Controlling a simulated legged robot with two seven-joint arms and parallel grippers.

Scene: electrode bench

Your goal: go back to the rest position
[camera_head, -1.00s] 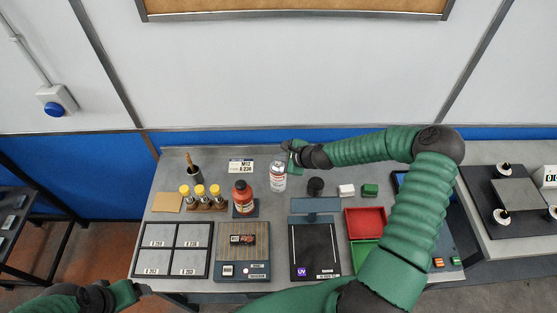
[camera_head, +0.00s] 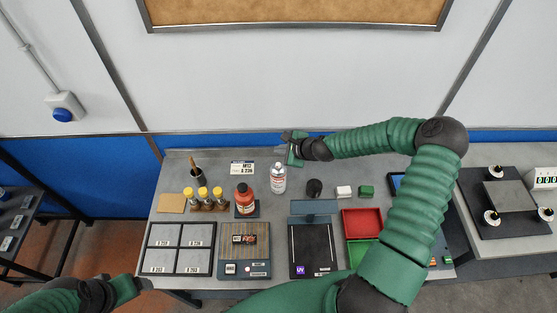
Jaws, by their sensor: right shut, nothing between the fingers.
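My right arm reaches across the bench from the right. Its gripper (camera_head: 291,137) is shut and empty, behind and above the white spray can (camera_head: 278,178) near the back edge of the bench. The can stands upright and looks apart from the gripper. My left gripper (camera_head: 146,287) is at the lower left, in front of the bench's front edge; its fingers are too small to tell open from shut.
The bench (camera_head: 270,210) holds a red bottle (camera_head: 245,200), yellow-capped vials (camera_head: 203,194), a four-panel tray (camera_head: 179,224), a dark plate (camera_head: 313,262), a red bin (camera_head: 362,222) and a green bin (camera_head: 359,251). A second bench (camera_head: 470,235) stands at right.

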